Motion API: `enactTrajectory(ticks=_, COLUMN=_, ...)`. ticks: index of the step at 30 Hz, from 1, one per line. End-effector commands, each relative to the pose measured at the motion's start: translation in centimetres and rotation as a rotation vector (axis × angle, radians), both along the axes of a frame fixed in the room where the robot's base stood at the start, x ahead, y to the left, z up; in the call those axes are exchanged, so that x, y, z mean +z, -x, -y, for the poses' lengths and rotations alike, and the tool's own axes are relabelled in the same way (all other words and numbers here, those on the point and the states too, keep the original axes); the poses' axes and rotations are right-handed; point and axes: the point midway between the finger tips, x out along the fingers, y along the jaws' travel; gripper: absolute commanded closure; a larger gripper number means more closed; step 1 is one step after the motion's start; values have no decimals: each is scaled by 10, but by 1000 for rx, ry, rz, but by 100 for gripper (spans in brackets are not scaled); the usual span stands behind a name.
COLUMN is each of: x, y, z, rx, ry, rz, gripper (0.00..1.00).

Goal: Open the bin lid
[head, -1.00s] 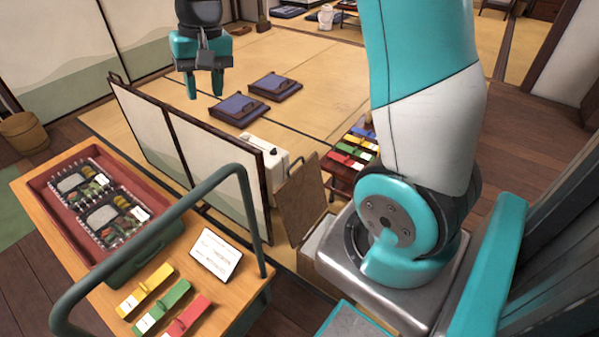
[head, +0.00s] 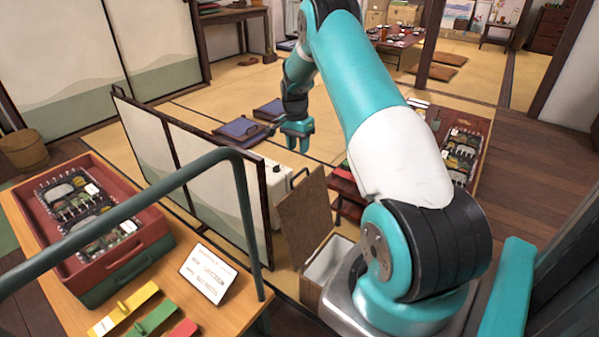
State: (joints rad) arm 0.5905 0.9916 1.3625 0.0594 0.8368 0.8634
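A box-shaped bin (head: 312,292) with a pale, open inside stands on the floor beside my base, partly hidden by it. A brown board (head: 303,216) stands upright at its rim and looks like a raised lid; I cannot tell whether it is hinged there. I see nothing held.
A folding screen (head: 213,170) stands left of the bin. A wooden cart (head: 225,312) with a green rail, red tray (head: 140,240) and coloured clips fills the front left. Cushions (head: 240,129) lie on open tatami.

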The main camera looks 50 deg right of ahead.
Motion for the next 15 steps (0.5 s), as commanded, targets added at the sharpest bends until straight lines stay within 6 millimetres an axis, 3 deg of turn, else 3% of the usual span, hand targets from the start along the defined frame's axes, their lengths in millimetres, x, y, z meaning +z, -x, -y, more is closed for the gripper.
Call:
enactTrajectory(ticks=1, x=-16, y=2, z=0, rx=0, ry=-3, rz=-4, gripper=62)
enactTrajectory(ticks=6, x=-52, y=4, z=0, rx=0, ry=-2, rz=-2, gripper=62)
enactTrajectory(ticks=15, x=-88, y=6, z=0, rx=1, ry=-1, rz=0, gripper=62)
